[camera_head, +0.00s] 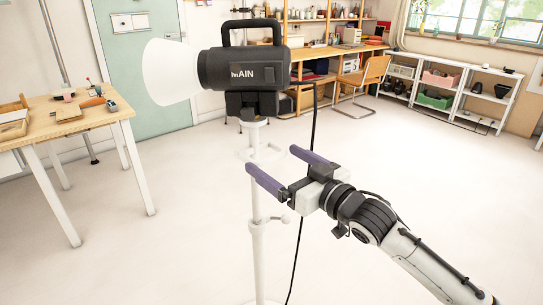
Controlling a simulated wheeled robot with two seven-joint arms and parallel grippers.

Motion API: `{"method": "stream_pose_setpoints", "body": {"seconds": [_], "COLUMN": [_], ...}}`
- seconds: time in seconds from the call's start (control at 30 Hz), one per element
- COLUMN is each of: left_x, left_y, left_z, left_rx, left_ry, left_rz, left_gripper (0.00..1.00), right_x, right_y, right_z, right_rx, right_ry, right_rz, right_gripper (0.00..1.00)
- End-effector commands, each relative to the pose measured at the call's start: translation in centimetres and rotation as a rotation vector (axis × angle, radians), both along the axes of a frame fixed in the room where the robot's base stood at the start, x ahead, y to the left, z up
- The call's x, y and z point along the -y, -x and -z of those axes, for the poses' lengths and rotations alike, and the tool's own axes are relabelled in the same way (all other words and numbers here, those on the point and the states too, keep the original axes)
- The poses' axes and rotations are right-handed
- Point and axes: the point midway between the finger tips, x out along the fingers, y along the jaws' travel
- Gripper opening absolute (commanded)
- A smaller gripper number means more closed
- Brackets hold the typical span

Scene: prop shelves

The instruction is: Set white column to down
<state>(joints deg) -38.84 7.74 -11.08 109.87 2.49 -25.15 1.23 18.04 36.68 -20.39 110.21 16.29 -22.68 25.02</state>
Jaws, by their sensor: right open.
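A white column (258,240) stands upright on the floor in the middle of the head view, with a small knob (284,219) on its side. A black studio lamp (240,72) marked "MAIN" sits on top, with a white cone-shaped head (171,72) facing left. My right gripper (268,166) comes in from the lower right. It is open, its two purple fingers pointing left toward the column near its upper part. One finger overlaps the column in the picture; I cannot tell whether it touches. The column's foot is cut off by the lower edge. My left gripper is not in view.
A black cable (303,215) hangs from the lamp to the floor, just right of the column. A wooden table (80,118) with small tools stands at the left. White shelves (453,92) and an orange chair (373,72) stand at the back. The floor between is clear.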

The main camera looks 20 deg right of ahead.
Motion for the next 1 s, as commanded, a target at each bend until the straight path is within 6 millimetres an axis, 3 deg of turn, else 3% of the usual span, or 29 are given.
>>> {"method": "stream_pose_setpoints", "body": {"seconds": [0.2, 0.53, 0.57, 0.83, 1.0], "left_x": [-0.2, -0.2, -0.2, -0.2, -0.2], "left_y": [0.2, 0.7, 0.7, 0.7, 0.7], "left_z": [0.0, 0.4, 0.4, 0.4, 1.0], "left_rx": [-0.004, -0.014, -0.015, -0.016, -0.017], "left_ry": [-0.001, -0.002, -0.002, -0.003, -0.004], "left_rz": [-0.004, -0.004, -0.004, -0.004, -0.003], "left_gripper": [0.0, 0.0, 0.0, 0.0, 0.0], "right_x": [-0.9, -1.0, -1.0, -0.9, -0.9], "right_y": [-2.3, -2.7, -2.7, -2.7, -2.7], "right_z": [0.0, 0.1, 0.1, 0.1, 1.4], "right_rx": [0.0, -0.001, -0.001, -0.001, -0.003], "right_ry": [0.001, 0.001, 0.001, 0.001, 0.0], "right_rz": [0.0, 0.0, 0.0, 0.0, 0.001], "right_gripper": [0.91, 0.91, 0.89, 0.44, 0.43]}}
